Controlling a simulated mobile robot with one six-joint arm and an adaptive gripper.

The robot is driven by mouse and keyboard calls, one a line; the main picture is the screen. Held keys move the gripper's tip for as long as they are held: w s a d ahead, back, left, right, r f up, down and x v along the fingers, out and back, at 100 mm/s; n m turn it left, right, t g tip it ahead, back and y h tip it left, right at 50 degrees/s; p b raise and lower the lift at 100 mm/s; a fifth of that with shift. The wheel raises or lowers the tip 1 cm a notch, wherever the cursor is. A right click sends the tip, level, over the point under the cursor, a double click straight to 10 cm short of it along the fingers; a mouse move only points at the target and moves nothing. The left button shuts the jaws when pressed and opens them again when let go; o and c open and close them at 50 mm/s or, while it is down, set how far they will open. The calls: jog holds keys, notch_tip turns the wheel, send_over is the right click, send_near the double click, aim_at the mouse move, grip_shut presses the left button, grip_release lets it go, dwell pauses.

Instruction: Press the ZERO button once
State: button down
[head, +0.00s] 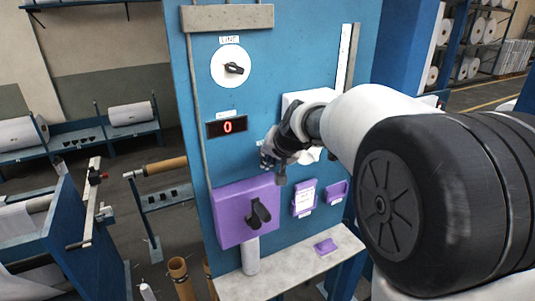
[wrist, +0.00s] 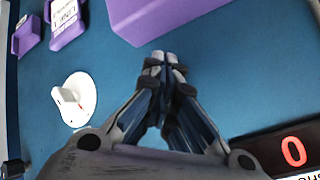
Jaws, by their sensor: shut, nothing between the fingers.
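My gripper (head: 272,162) is in front of the blue panel (head: 196,80), with its fingers shut and empty. In the wrist view the gripper (wrist: 165,65) has its fingertips together over bare blue panel, below the purple box; I cannot tell whether they touch it. I cannot make out a ZERO button in either view; it may be hidden behind my gripper or fingers. A dark display (head: 227,127) left of my gripper reads a red 0. The display (wrist: 290,150) is also at the lower right of the wrist view.
A purple box (head: 232,205) with a black handle is below the display. A round dial (head: 232,66) is above it. A white knob (wrist: 75,98) is left of my fingers in the wrist view. Small purple holders (head: 304,198) and a ledge (head: 290,272) are lower down.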

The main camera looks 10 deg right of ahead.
jog(key=shift+d, duration=0.1)
jog(key=shift+s+d+b, duration=0.25)
jog(key=shift+s+b, duration=0.45)
jog(key=shift+s, duration=0.1)
jog(key=s+b, duration=0.1)
jog(key=s+d+b, duration=0.1)
jog(key=s, duration=0.1)
jog(key=s+b, duration=0.1)
jog(key=shift+s+d, duration=0.25)
jog(key=shift+s, duration=0.15)
dwell(0.5)
